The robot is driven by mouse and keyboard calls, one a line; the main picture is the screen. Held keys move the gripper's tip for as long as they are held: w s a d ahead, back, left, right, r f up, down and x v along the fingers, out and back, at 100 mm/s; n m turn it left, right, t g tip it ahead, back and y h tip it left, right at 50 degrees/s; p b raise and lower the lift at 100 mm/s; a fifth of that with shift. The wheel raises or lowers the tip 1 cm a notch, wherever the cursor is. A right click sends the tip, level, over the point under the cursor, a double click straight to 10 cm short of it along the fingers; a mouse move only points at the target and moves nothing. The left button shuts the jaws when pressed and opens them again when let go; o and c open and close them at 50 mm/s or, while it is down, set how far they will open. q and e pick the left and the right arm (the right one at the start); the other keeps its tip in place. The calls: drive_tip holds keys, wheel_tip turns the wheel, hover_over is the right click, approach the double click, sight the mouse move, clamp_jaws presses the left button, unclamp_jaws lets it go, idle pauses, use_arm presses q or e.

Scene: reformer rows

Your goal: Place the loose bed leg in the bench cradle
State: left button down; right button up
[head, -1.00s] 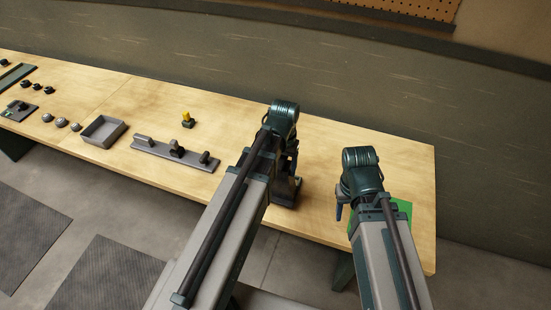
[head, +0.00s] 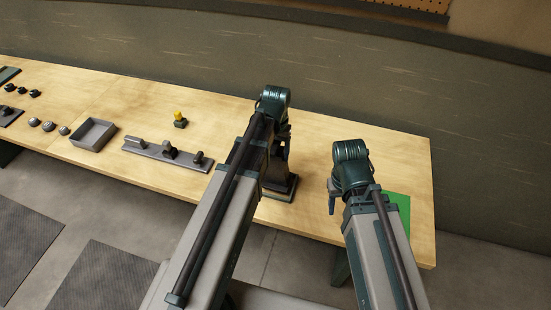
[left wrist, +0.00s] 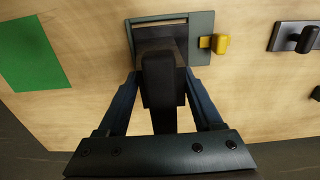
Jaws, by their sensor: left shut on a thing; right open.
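In the left wrist view my left gripper (left wrist: 162,88) is shut on the dark, blocky bed leg (left wrist: 160,75), with one blue finger on each side of it. The leg overlaps the grey-green bench cradle (left wrist: 201,30), which has a yellow knob (left wrist: 222,44) at its side. I cannot tell whether the leg touches the cradle. In the head view the cradle's dark base (head: 283,187) shows beside my left arm, which hides much of it. My right gripper (head: 333,203) is open, over the bench left of the green mat; its fingertips are mostly hidden.
The green mat (head: 397,209) lies at the bench's right end. Left of my left arm are a grey rail with dark knobs (head: 168,154), a yellow-topped piece (head: 180,119) and an open grey tray (head: 93,135).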

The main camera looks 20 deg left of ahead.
use_arm(q)
drive_tip(key=shift+s+d+f+b, duration=0.1)
drive_tip(key=shift+s+f+b, duration=0.05)
drive_tip(key=shift+f+b, duration=1.15)
drive_tip(key=shift+f, duration=0.2)
drive_tip(key=shift+f, duration=0.2)
drive_tip(key=shift+c, duration=0.2)
unclamp_jaws()
drive_tip(key=shift+r, duration=0.1)
drive_tip(key=shift+r, duration=0.15)
wheel_tip(320, 180, up, 12)
drive_tip(key=p, duration=1.2)
drive_tip(key=s+d+m+y, duration=0.1)
drive_tip(key=s+d+m, duration=0.2)
drive_tip(key=s+d, duration=0.7)
drive_tip(key=s, duration=0.4)
drive_tip(key=shift+s+d, duration=0.15)
drive_tip(key=shift+d, duration=0.1)
